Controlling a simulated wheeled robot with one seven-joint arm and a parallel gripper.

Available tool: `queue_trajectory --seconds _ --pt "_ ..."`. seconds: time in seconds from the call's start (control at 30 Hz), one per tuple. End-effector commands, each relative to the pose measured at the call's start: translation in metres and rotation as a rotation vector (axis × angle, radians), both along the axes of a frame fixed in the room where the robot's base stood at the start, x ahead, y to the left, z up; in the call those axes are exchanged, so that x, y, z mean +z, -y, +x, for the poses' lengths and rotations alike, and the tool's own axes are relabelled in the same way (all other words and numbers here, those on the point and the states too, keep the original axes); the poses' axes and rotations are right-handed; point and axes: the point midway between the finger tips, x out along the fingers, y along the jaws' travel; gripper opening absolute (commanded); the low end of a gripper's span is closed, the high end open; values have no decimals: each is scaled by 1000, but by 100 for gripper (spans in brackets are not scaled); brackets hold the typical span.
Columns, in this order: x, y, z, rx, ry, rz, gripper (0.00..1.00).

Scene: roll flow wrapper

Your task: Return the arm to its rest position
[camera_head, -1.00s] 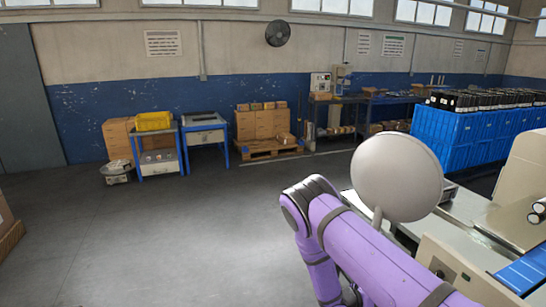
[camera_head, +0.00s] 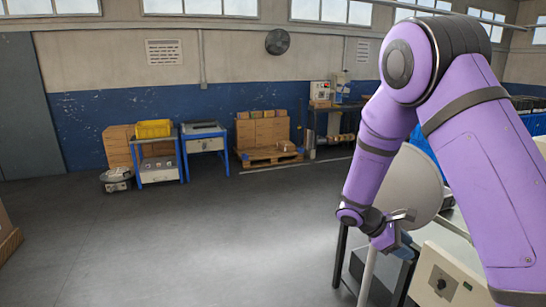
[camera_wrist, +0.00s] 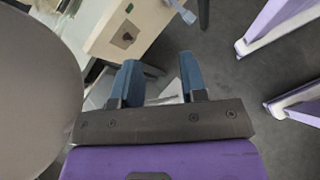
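My purple arm is folded up on the right of the head view, with its elbow high and its forearm hanging down. My gripper (camera_head: 398,228) is at the lower end, in front of a large grey disc on a pole (camera_head: 428,185). In the wrist view the gripper (camera_wrist: 160,72) has its two blue fingers apart, with nothing between them, so it is open and empty. The grey disc (camera_wrist: 35,90) fills the left of the wrist view, close beside my gripper. I cannot tell whether they touch.
A beige machine panel with a knob (camera_head: 447,284) stands at the lower right; it also shows in the wrist view (camera_wrist: 125,30). Blue crates (camera_head: 535,122) are partly hidden behind my arm. A pallet with boxes (camera_head: 268,155) is at the back wall.

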Motion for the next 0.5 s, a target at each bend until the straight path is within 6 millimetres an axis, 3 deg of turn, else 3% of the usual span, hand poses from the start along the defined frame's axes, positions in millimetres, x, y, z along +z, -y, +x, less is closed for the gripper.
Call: queue_trajectory --seconds 0.1,0.5 --pt "34 1 -13 -79 89 72 39" --pt "126 -1 -70 -326 366 307 39"
